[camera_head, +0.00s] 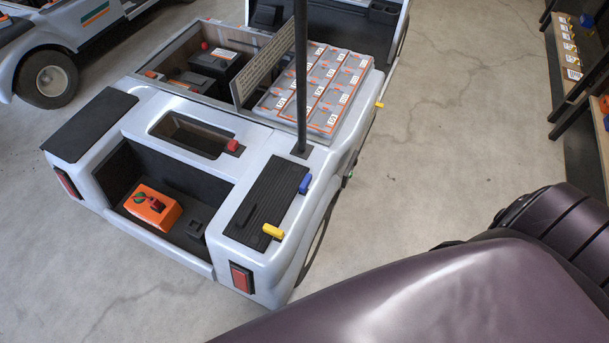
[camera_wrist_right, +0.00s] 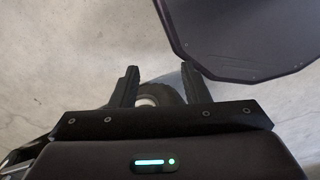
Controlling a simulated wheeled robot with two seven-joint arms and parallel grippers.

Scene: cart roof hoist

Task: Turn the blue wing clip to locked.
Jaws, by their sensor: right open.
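The blue wing clip (camera_head: 305,184) sits at the right edge of the black ribbed pad on the white cart's rear right corner, near the foot of a dark upright post (camera_head: 301,80). How its wing is turned is too small to tell. My right gripper (camera_wrist_right: 159,69) shows only in the right wrist view. Its two dark fingers are apart with nothing held between them, above the grey floor. The clip does not show in that view. My left gripper is in neither view.
A yellow clip (camera_head: 273,231) and a red clip (camera_head: 233,146) are also on the cart (camera_head: 262,137). An orange box (camera_head: 152,206) sits in the open rear bay. Shelves (camera_head: 568,75) stand at right. Floor between is clear.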

